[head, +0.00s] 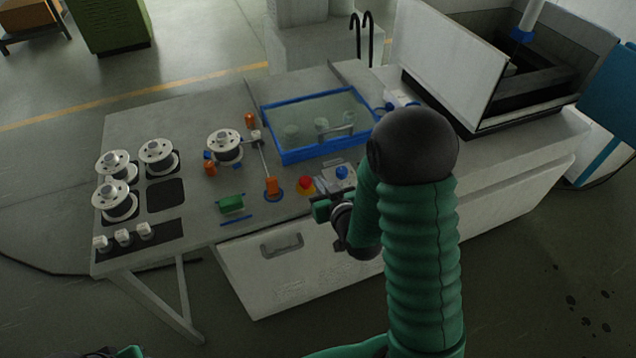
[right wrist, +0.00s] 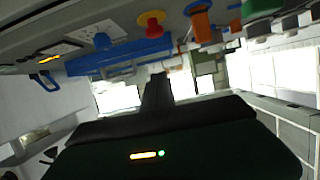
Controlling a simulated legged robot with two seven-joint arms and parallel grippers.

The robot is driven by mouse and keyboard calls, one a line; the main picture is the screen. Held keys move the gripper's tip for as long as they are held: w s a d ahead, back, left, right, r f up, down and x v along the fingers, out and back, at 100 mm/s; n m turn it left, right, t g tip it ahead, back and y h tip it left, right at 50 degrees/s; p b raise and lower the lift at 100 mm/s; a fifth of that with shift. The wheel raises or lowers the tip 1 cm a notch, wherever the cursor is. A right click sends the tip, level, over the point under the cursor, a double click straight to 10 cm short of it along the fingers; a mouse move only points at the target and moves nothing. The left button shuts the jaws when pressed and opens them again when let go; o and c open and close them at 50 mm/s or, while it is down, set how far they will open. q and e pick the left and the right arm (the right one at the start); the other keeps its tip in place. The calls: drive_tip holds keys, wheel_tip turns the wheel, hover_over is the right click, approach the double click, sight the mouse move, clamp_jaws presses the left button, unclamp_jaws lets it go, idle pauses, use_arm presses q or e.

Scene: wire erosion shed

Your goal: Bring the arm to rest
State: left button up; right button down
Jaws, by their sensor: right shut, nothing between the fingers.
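My right arm comes up from the bottom of the head view, bends at a dark elbow, and reaches down to my right gripper (head: 322,208). The gripper is in front of the bench's front edge, near the red button (head: 305,184) and the small control box (head: 338,177). It is shut and empty. In the right wrist view its dark fingers (right wrist: 157,92) are together, with the bench edge and the red button (right wrist: 151,23) above them. Only a sliver of green and dark parts shows at the lower left of the head view; I see no left gripper there.
The bench (head: 185,105) carries several wire spools (head: 116,204), a blue-rimmed tank (head: 290,157), orange posts (head: 272,187) and a green block (head: 231,204). A drawer handle (head: 282,246) is on its front. A white machine with a raised panel (head: 447,66) stands at right.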

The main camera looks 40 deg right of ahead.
drive_tip(key=shift+w+a+f, duration=0.1)
drive_tip(key=s+a+f+n+g+y, duration=0.2)
drive_tip(key=s+a+g+y, duration=0.1)
drive_tip(key=s+a+g, duration=0.8)
drive_tip(key=s+a, duration=0.3)
drive_tip(key=s, duration=0.2)
drive_tip(key=shift+f+n, duration=0.35)
drive_tip(key=shift+n, duration=0.05)
drive_tip(key=shift+a, duration=0.2)
drive_tip(key=c, duration=2.2)
unclamp_jaws()
